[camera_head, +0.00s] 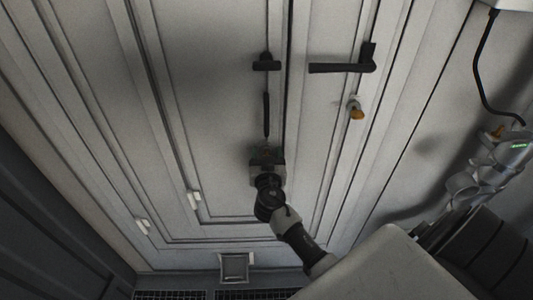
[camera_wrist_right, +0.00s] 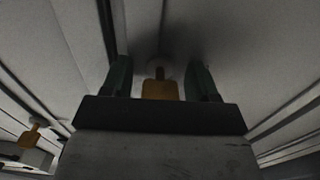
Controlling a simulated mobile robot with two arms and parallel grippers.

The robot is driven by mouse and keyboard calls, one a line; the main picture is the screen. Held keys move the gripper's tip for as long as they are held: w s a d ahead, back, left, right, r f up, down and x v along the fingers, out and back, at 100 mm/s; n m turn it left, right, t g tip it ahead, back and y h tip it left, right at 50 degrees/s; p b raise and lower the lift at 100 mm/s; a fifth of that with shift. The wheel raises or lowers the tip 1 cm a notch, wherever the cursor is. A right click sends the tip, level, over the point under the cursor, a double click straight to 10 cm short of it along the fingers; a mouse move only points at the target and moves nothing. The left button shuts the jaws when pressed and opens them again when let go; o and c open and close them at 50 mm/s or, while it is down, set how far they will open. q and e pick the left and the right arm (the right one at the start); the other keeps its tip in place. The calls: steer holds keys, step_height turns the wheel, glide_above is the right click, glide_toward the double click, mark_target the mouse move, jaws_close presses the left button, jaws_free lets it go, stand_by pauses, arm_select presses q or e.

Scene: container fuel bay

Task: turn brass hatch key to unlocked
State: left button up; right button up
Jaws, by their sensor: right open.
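My right gripper (camera_head: 266,152) is in front of the pale panelled door (camera_head: 215,90) in the head view, low and near the centre. In the right wrist view its two green-sided fingers (camera_wrist_right: 159,72) are apart. A flat brass key (camera_wrist_right: 160,89) shows upright between them, with a gap on each side and a shaft towards a round pale fitting. In the head view the gripper hides whatever is directly behind it. A brass-coloured piece (camera_head: 357,113) on a pale mount also shows on the door, up and right of the gripper. My left gripper is not in view.
A dark lever handle (camera_head: 340,67) sits at the upper right of the door, and a dark T-shaped fitting (camera_head: 266,63) left of it. A black cable (camera_head: 482,70) hangs at the right. Another brass piece (camera_wrist_right: 31,134) shows at the lower left in the wrist view.

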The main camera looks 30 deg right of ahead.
steer(key=shift+c, duration=0.4)
steer(key=c, duration=0.9)
steer(key=shift+o, duration=0.2)
steer(key=n+b, duration=0.2)
steer(key=n, duration=1.6)
steer(key=shift+r, duration=0.1)
